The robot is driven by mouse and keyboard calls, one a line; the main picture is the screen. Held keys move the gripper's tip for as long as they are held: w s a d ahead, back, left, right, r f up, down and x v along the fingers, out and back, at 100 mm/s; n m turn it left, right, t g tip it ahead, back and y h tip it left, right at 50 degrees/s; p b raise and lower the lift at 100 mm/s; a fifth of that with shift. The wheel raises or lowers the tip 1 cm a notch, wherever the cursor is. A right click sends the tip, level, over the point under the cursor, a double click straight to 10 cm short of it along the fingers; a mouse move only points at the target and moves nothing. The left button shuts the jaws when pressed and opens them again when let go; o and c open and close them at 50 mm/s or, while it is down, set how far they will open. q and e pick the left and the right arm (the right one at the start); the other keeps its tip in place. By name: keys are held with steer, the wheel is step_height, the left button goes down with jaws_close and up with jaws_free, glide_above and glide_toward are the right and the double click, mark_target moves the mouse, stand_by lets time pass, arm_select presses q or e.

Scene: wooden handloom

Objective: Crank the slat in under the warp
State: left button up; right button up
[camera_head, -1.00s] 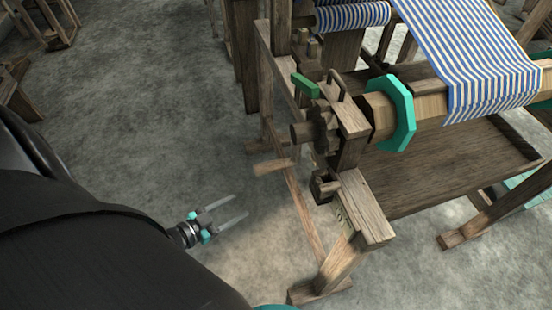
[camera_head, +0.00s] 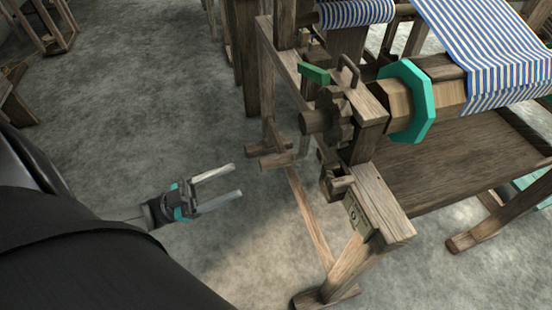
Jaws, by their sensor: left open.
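The loom's wooden beam (camera_head: 398,104) has a teal octagonal flange (camera_head: 421,100) near its left end. The blue-and-white striped warp (camera_head: 483,45) lies over the beam to the right. A darker wooden strip (camera_head: 437,68) runs along the beam's top to the warp edge; I cannot tell if it is the slat. A toothed wheel (camera_head: 337,116) sits at the beam's left end, with a green lever (camera_head: 314,73) above it. A wooden crank handle (camera_head: 281,161) sticks out low on the left. My left gripper (camera_head: 238,180) is open and empty, left of the handle and apart from it.
The loom's side post and foot (camera_head: 330,297) stand right of my left gripper. A wooden panel (camera_head: 455,160) lies below the beam. The concrete floor (camera_head: 160,100) left of the loom is clear. Wooden frames stand at the far left.

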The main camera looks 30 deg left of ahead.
mark_target(276, 163)
arm_select(q)
steer(key=x, duration=1.1)
steer(key=shift+w+d+r, duration=0.15)
steer(key=shift+w+d, duration=0.1)
jaws_close()
stand_by(0.9)
